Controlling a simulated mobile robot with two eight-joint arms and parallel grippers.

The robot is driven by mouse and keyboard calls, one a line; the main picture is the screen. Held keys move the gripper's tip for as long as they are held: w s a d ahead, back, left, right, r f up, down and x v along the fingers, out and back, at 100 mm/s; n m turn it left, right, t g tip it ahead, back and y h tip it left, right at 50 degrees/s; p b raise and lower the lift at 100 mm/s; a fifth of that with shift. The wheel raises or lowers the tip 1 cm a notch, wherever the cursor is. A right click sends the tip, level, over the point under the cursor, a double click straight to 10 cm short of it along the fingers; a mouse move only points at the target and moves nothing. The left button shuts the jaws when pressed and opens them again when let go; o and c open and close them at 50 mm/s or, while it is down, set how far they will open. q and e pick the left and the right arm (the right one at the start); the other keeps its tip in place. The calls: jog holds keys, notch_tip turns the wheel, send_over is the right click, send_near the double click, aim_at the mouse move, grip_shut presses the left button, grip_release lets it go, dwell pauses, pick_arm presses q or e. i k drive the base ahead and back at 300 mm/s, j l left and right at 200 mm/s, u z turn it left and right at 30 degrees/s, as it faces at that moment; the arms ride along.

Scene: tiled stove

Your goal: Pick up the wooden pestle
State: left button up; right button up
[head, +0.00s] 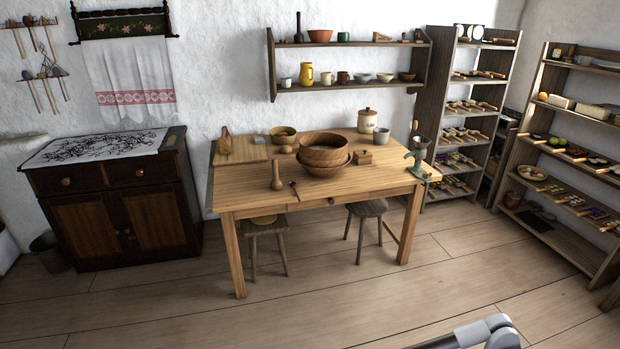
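The wooden pestle (276,178) appears to be the light brown piece standing upright near the front edge of the wooden table (240,181), left of centre. It has a wider base and a narrower upper part. A dark spoon-like thing (294,189) lies just to its right. Part of one of my arms shows at the bottom right of the head view, far from the table. Neither of my grippers is in view.
Stacked wooden bowls (325,150) stand right of the pestle, with a small wooden box (363,157) and a lidded jar (367,121) beyond. A metal grinder (418,157) is at the right end. Stools (367,208) stand under the table. The floor in front is clear.

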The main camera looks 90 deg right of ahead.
aim_at(276, 183)
jog(key=z, duration=2.9)
